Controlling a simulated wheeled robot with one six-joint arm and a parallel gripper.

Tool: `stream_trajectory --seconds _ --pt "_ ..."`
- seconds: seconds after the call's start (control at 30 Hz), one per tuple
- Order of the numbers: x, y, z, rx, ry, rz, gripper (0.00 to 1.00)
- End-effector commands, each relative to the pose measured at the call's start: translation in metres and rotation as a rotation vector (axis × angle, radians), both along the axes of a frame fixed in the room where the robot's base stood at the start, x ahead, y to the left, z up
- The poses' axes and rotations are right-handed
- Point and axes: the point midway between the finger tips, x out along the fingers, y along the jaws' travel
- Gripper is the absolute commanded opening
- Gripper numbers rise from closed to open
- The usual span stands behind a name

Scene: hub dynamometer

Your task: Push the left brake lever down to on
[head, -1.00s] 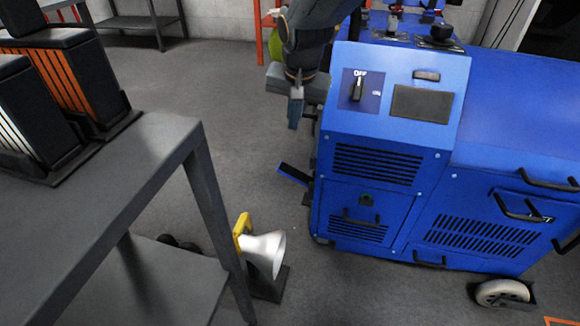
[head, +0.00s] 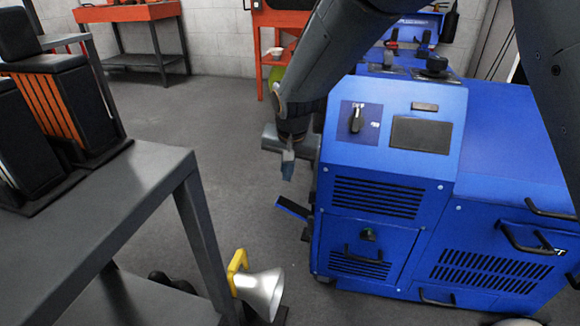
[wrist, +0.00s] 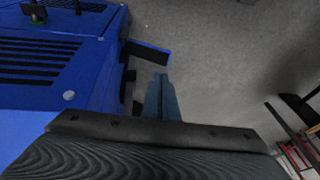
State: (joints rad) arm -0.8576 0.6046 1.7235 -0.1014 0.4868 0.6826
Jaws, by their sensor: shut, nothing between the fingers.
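A black bar with a blue edge (head: 292,208) sticks out from the lower left side of the blue machine (head: 385,240) and slants in the picture. It looks like the left brake lever, but no label on it is readable. It also shows in the wrist view (wrist: 148,54), beyond my fingertips. My gripper (head: 287,168) is shut and empty, pointing down beside the machine, above the bar in the picture. In the wrist view its closed bluish fingers (wrist: 162,98) show against the floor, with a visible gap to the bar.
The machine's front has a rotary switch (head: 356,118) and a dark screen (head: 421,134). A grey table (head: 150,190) stands at left, with a silver horn with a yellow bracket (head: 258,290) beside its leg. Bare floor lies between table and machine. My arm crosses the upper right.

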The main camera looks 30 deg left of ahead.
Motion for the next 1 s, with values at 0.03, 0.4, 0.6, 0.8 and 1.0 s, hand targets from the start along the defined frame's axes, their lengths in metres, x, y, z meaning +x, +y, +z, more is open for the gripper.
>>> stream_trajectory --seconds 0.03,0.4,0.6,0.8,1.0 --pt "0.003 0.002 -0.013 -0.001 0.002 0.000 0.00" --pt "0.021 0.018 -0.081 -0.001 0.001 0.000 0.00" --pt "0.027 0.023 -0.105 -0.001 0.001 0.001 0.00" --pt "0.029 0.026 -0.113 0.000 0.000 0.001 0.00" --pt "0.030 0.026 -0.114 0.000 0.000 0.000 0.00"
